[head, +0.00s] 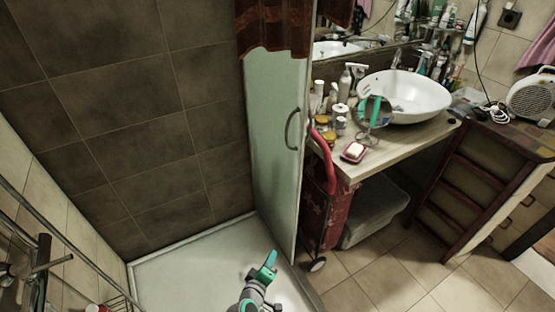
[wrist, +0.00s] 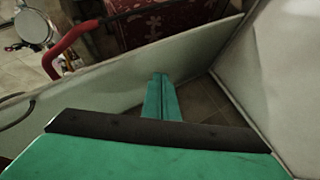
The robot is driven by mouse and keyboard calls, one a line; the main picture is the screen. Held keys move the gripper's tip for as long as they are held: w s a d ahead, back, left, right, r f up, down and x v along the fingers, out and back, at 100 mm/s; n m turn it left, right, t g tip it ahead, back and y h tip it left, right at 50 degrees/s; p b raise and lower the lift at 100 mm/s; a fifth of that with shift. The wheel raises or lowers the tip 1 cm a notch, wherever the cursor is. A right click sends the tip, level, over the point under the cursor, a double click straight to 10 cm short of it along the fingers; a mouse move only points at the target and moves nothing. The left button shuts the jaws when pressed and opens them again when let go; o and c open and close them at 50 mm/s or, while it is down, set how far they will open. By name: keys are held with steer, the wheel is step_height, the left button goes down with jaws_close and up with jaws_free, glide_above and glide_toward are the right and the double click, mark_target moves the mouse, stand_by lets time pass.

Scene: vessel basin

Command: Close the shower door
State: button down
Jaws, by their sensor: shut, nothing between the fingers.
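The shower door (head: 274,130) is a pale frosted panel standing open at an angle over the white shower tray (head: 190,275), beside the tiled wall. Its curved grey handle (head: 292,128) faces right, and red-brown cloth (head: 272,28) covers its top. In the wrist view, the pale door panel (wrist: 110,80) crosses diagonally, with part of the handle (wrist: 16,115) at the left edge. My teal gripper (head: 269,262) is low over the tray, near the door's lower part. In the wrist view, its fingers (wrist: 160,78) are shut and empty, overlapping the panel; contact cannot be told.
A red cart (head: 322,205) with a red handle stands just right of the door. The washbasin counter (head: 400,135) holds bottles, a mirror and soap. A grey bin (head: 375,215) sits beneath. Metal rails (head: 40,270) are at far left. Tiled floor (head: 400,270) at front right is clear.

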steer(key=w+a+r+h, duration=0.4)
steer(key=w+r+h, duration=0.1)
steer(key=w+r, duration=1.1)
steer(key=w+a+r+m+h, duration=0.1)
steer(key=w+a+r+h, duration=0.15)
steer(key=r, duration=0.75)
steer(key=w+a+r+m+h, duration=0.1)
steer(key=w+a+r+h, duration=0.15)
steer(key=r, duration=0.75)
steer(key=s+d+x, duration=0.1)
steer(key=x, duration=0.9)
steer(key=shift+s+d+r+g, duration=0.1)
steer(key=shift+s+d+g, duration=0.15)
steer(key=shift+s, duration=0.65)
steer(key=shift+s+d+r+g, duration=0.15)
steer(key=shift+s+d, duration=0.15)
steer(key=shift+s, duration=0.6)
